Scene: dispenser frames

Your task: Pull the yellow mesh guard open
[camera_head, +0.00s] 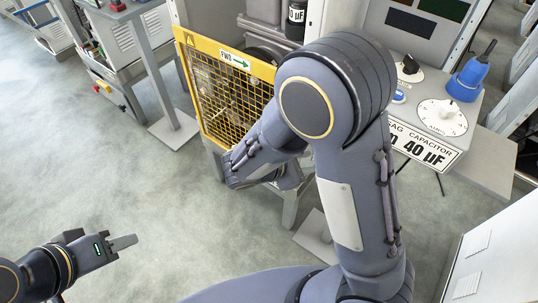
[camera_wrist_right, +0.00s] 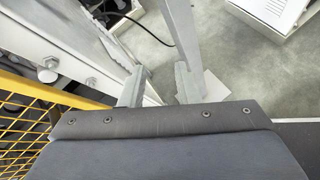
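The yellow mesh guard (camera_head: 228,103) stands upright on the front of a machine in the head view, with an "FWD" arrow label on its top bar. My right arm covers its right part, so I cannot tell whether it is ajar. In the right wrist view its mesh (camera_wrist_right: 18,132) and yellow frame fill the lower left. My right gripper (camera_wrist_right: 160,76) has its two fingers apart with nothing between them, beside the guard's frame; contact is not clear. In the head view my right forearm hides its fingers. My left gripper (camera_head: 123,243) is over bare floor, away from the guard, its finger gap unclear.
A grey control panel (camera_head: 440,95) with dials, a blue knob and a "40 µF" label stands right of my right arm. Another workstation (camera_head: 125,45) stands at the upper left. A white cabinet (camera_head: 500,245) is at the lower right. The floor left of the guard is clear.

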